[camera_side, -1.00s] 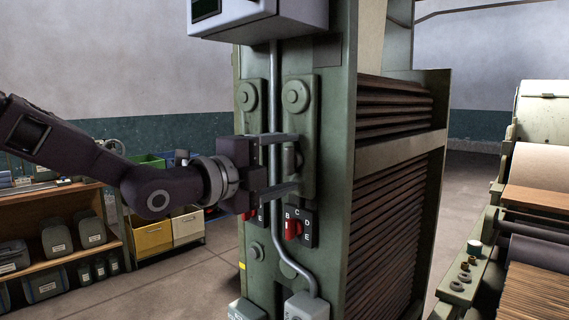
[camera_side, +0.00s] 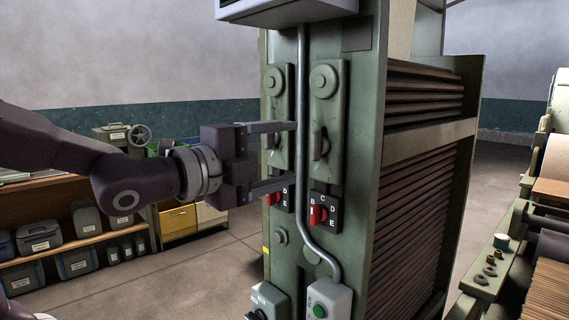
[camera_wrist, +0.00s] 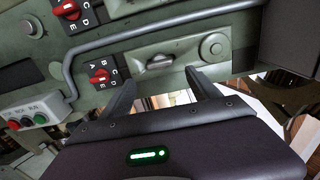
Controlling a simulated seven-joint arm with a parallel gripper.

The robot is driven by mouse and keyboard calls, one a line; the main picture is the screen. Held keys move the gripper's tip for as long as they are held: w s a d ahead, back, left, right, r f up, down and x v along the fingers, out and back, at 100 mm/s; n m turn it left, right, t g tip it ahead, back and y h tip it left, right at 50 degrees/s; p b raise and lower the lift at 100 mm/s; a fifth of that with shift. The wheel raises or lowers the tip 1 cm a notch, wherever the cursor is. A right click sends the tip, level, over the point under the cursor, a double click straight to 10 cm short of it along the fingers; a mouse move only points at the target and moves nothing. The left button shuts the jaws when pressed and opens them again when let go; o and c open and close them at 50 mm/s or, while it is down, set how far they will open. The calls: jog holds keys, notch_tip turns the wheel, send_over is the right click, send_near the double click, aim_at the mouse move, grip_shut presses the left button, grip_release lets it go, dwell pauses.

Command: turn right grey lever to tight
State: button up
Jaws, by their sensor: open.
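The right grey lever (camera_side: 319,146) sits upright in the slot of the right green plate (camera_side: 327,108) on the column. No "tight" mark can be read. In the wrist view the lever (camera_wrist: 160,62) lies sideways in its plate, just beyond the fingers. The left grey lever (camera_side: 270,138) is on the left plate, past the vertical pipe, partly behind the gripper. My gripper (camera_side: 292,153) is open and empty, fingers one above the other, pointing at the column. It stands off the right lever; in the wrist view the fingers (camera_wrist: 160,88) bracket the area beside the plate.
A grey pipe (camera_side: 302,90) runs down between the plates and bends right to a button box (camera_side: 328,305). Red selector knobs (camera_side: 318,214) sit below the levers. A grey cabinet (camera_side: 285,8) overhangs above. Shelves with bins (camera_side: 92,220) stand behind my arm at left.

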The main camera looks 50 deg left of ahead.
jog(key=s+f+n+g, duration=1.2)
jog(key=s+f+n, duration=0.5)
jog(key=s, duration=0.4)
jog(key=shift+s+a+f+n, duration=0.2)
jog(key=shift+f+n, duration=0.1)
jog(key=shift+n, duration=0.3)
